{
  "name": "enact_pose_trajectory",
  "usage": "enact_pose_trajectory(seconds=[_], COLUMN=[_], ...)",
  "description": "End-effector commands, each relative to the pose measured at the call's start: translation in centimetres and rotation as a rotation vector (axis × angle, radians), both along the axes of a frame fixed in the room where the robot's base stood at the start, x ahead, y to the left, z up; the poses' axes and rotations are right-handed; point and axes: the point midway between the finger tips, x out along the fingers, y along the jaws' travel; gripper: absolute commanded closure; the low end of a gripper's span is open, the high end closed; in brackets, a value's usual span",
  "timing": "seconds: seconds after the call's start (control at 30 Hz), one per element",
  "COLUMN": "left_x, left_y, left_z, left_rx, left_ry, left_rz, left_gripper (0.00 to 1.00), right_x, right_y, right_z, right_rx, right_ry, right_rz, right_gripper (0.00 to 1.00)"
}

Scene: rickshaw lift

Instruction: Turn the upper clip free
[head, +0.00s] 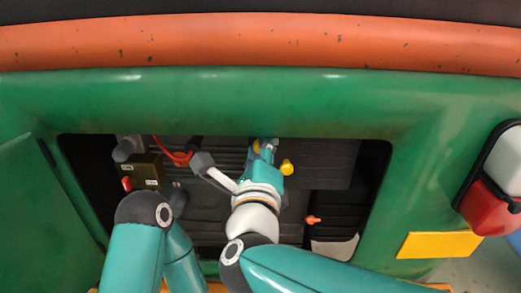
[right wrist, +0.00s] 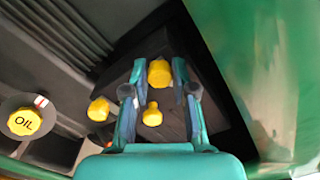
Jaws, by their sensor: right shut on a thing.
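My right gripper (head: 264,150) reaches into the dark opening in the green body. In the right wrist view, its two fingers (right wrist: 158,75) are closed on a yellow clip (right wrist: 160,72), which sits between the fingertips. A yellow piece (head: 256,147) also shows at the fingers in the head view. A second yellow piece (right wrist: 152,115) shows between the fingers, nearer the palm. The clip's base and exact turn angle are hard to make out. My left arm comes in at lower left, but its gripper does not show.
Another yellow knob (right wrist: 98,108) and a yellow OIL cap (right wrist: 25,122) lie left in the wrist view. The green frame (head: 205,100) edges the opening. A dark box with a red part (head: 127,183) and a red cable (head: 178,156) are at the left.

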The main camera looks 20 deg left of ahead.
Motion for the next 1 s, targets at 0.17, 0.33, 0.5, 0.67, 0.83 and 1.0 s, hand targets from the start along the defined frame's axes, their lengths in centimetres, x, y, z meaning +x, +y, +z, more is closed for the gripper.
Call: enact_pose_trajectory(seconds=[0.17, 0.33, 0.5, 0.67, 0.83, 1.0], left_x=[0.01, 0.01, 0.01, 0.01, 0.00, 0.01], left_y=[0.00, 0.01, 0.00, 0.00, 0.00, 0.00], left_z=[-0.06, -0.22, -0.50, -0.74, -0.82, -0.68], left_rx=[0.000, 0.000, 0.000, 0.000, 0.000, 0.000], left_ry=[0.000, 0.000, 0.000, 0.000, 0.000, 0.000], left_rz=[0.000, 0.000, 0.000, 0.000, 0.000, 0.000], left_gripper=[0.60, 0.60, 0.60, 0.60, 0.60, 0.60], right_x=[-0.04, -0.05, -0.08, -0.08, -0.09, -0.09], right_y=[0.03, 0.03, 0.05, 0.07, 0.08, 0.07], right_z=[-0.18, -0.25, -0.32, -0.35, -0.37, -0.38], right_rx=[-0.013, -0.053, -0.139, -0.258, -0.410, -0.566], right_ry=[0.000, -0.011, -0.035, -0.068, -0.111, -0.155], right_rz=[0.001, 0.003, 0.003, 0.004, 0.004, 0.005], right_gripper=[1.00, 1.00, 1.00, 1.00, 1.00, 1.00])
